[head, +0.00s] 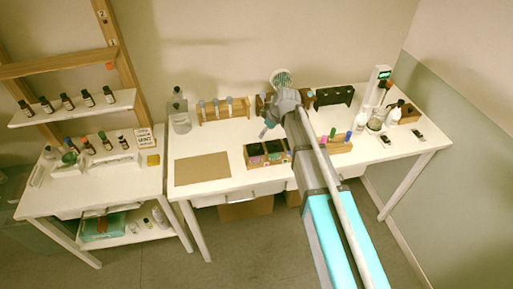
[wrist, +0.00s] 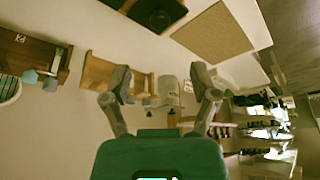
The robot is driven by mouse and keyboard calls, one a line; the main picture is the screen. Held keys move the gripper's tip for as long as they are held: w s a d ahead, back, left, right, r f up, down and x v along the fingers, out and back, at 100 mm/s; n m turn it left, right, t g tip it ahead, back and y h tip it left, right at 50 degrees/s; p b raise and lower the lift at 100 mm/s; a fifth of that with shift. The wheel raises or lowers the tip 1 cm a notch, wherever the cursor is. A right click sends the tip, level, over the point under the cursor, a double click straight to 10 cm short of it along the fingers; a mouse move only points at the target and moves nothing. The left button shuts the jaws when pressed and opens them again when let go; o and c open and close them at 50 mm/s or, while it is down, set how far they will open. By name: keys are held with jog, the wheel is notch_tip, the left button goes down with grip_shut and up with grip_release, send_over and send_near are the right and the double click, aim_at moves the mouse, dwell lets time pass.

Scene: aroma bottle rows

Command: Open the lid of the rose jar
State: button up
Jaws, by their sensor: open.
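A wooden box (head: 247,166) of dark-lidded jars (head: 255,151) stands near the front of the right-hand table, with small coloured labels, one pinkish. The labels are too small to read, so I cannot tell which jar is rose. The box is partly hidden by my arm. A dark-topped part of it shows at the top edge in the wrist view (wrist: 155,12). My gripper (head: 268,131) is above the table behind the box; its two fingers are spread with nothing between them in the wrist view (wrist: 163,92).
A brown mat (head: 202,169) lies left of the box. A clear bottle (head: 180,117) and a wooden rack (head: 224,109) of bottles stand behind. White bottles (head: 395,112) and a scale stand at right. A side table (head: 60,201) with a shelf of bottles is at left.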

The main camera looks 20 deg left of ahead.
aim_at(256, 146)
jog(key=shift+b+x, duration=4.7)
jog(key=shift+x, duration=0.65)
grip_shut()
